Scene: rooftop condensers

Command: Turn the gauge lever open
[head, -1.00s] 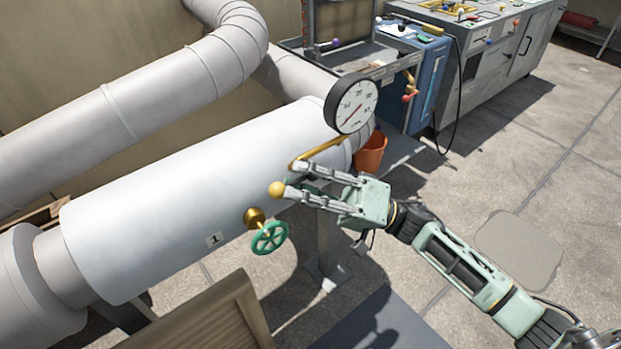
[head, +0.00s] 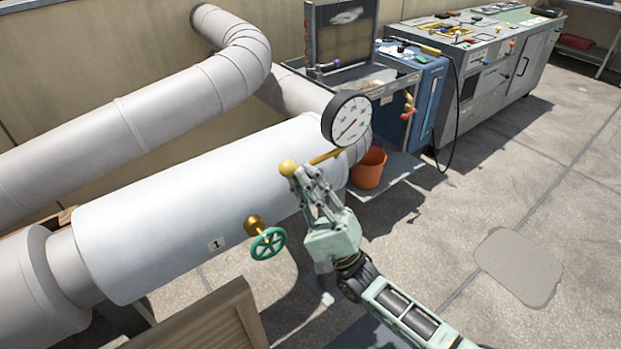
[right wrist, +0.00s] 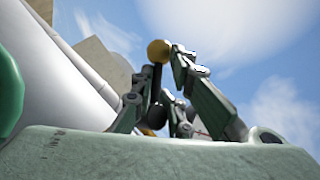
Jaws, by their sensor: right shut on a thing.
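The round white gauge (head: 347,119) with a black rim stands above the right end of the large white pipe (head: 190,205). A brass-yellow lever (head: 326,157) lies below the gauge and ends in a yellow ball knob (head: 287,168) on the left. My right gripper (head: 303,177) is shut on the lever close to the knob, and its fingers hide part of the lever. In the right wrist view the knob (right wrist: 159,51) shows at the fingertips (right wrist: 163,62). My left gripper is not in view.
A green handwheel (head: 268,243) on a brass stem sticks out of the pipe below left of my gripper. An orange bucket (head: 368,169) stands behind the gripper. A wooden panel (head: 215,318) is at the bottom. Open floor (head: 430,250) is on the right.

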